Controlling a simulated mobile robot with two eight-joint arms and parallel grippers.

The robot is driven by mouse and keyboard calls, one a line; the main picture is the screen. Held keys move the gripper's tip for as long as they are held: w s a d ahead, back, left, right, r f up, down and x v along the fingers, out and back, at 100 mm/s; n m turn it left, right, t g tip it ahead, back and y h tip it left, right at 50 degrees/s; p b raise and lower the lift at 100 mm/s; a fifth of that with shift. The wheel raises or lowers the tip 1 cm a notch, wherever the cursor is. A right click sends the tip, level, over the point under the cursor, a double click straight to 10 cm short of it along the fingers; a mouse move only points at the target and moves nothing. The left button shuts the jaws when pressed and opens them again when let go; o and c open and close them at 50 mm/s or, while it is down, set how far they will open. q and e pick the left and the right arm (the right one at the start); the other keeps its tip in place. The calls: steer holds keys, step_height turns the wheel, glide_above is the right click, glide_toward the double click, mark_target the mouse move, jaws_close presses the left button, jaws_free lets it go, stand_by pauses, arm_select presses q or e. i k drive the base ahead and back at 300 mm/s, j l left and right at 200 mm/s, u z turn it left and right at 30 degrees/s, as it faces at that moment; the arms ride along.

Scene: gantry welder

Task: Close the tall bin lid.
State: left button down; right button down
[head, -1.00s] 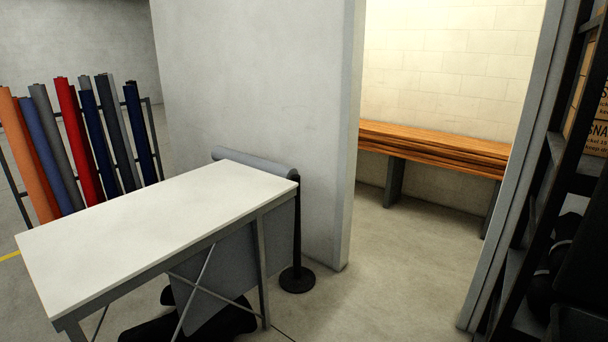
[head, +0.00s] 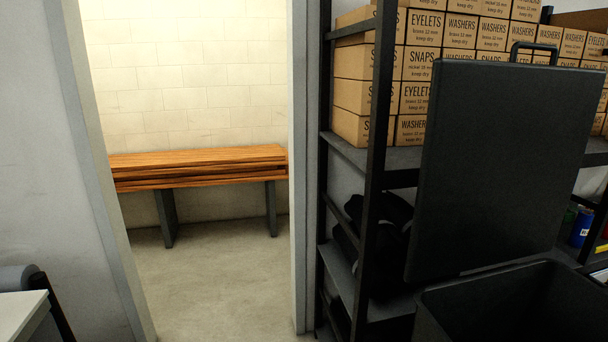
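The tall bin (head: 440,318) is dark grey and stands at the lower right of the head view, cut off by the bottom edge. Its lid (head: 500,165) is a flat dark panel standing open, nearly upright, behind the bin's mouth. A loop handle (head: 534,50) sits on the lid's top edge. The inside of the bin looks dark, and I cannot make out any contents. Neither of my grippers is in view.
A dark metal shelf rack (head: 378,170) with labelled cardboard boxes (head: 420,60) stands behind the lid. A doorway opens left of it, with a wooden bench (head: 200,168) inside. A white table corner (head: 20,312) shows at lower left. The doorway floor is clear.

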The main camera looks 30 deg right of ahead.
mark_target(504, 143)
steer(key=i+z, duration=0.25)
steer(key=z, duration=0.25)
steer(key=i+j+z, duration=0.2)
steer(key=z, duration=0.25)
steer(key=i+j+z, duration=0.2)
steer(key=z, duration=0.3)
